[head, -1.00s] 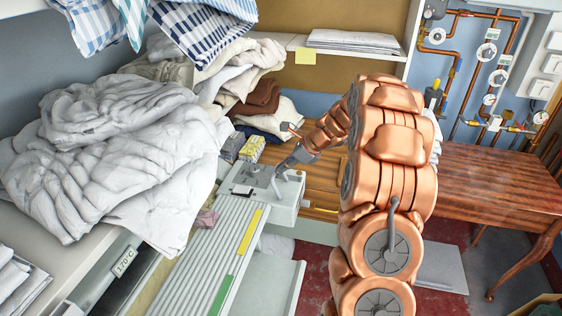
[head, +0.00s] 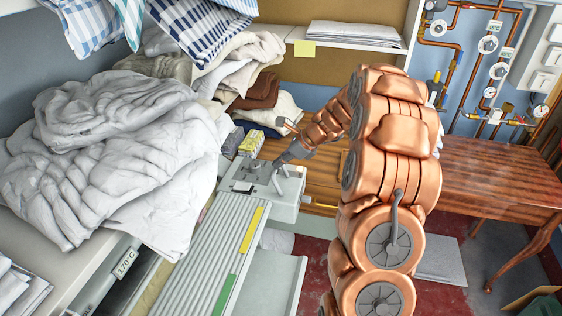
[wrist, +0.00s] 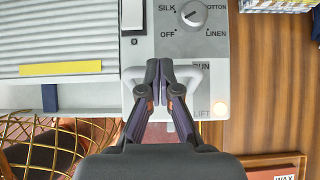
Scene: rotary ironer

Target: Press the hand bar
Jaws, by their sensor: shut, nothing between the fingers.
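In the wrist view a pale, rounded loop-shaped bar (wrist: 196,75), which looks like the hand bar, stands at the front of the ironer's control box (wrist: 218,45), near the RUN and LIFT labels. My gripper (wrist: 165,66) is shut and empty, its dark fingertips together over the middle of this bar. The fingers hide part of the bar, and I cannot tell whether they touch it. In the head view my gripper (head: 281,162) points down at the grey control box (head: 287,199), beside the ribbed ironer bed (head: 216,238).
A large white laundry heap (head: 110,150) crowds the ironer's left. Yellow boxes (head: 251,142) stand behind the control box. A wooden table (head: 490,180) is at right.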

